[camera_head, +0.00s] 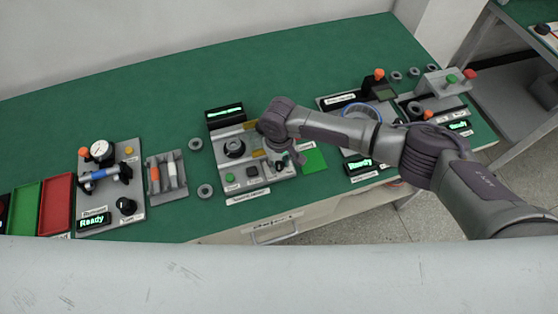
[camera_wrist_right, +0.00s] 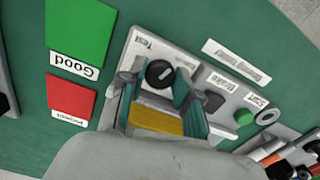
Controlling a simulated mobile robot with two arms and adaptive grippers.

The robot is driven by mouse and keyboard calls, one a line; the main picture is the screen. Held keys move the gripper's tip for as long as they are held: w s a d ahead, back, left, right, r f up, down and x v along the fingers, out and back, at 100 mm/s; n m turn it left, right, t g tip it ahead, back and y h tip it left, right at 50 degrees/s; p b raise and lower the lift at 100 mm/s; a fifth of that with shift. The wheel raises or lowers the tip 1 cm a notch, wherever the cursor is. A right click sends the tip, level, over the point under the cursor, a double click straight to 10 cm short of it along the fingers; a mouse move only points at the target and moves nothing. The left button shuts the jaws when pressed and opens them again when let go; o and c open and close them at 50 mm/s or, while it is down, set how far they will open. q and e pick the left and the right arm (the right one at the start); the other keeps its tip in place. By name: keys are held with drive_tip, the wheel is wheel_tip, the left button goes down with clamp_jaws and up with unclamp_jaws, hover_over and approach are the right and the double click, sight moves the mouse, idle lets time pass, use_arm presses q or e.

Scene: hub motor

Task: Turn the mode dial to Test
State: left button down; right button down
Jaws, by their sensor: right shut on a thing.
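The mode dial (camera_wrist_right: 159,73) is a round black knob with a pale pointer mark on the grey test station (camera_wrist_right: 178,53). The Test label (camera_wrist_right: 139,43) sits beyond the dial, to its upper left in the wrist view. My right gripper (camera_wrist_right: 162,80) is shut on the dial, one finger on each side. In the head view my right gripper (camera_head: 290,157) reaches down over the right part of the station (camera_head: 252,188), and the arm hides the dial. The pointer's exact setting is hard to read. My left gripper is not in view.
A green pad marked Good (camera_wrist_right: 80,30) and a red pad (camera_wrist_right: 70,96) lie beside the station. The green button (camera_wrist_right: 243,117) and black button (camera_wrist_right: 213,100) are close to the fingers. A gauge station (camera_head: 100,180) stands left; the table's back is clear.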

sight(279, 165)
drive_tip(key=n, duration=0.5)
drive_tip(key=shift+n, duration=0.3)
drive_tip(key=n, duration=0.5)
drive_tip(key=shift+w+n+p, duration=0.1)
drive_tip(key=shift+n+p, duration=0.2)
drive_tip(key=shift+n, duration=0.3)
drive_tip(key=c, duration=0.8)
unclamp_jaws()
drive_tip(key=shift+r, duration=0.1)
wheel_tip(279, 165, up, 12)
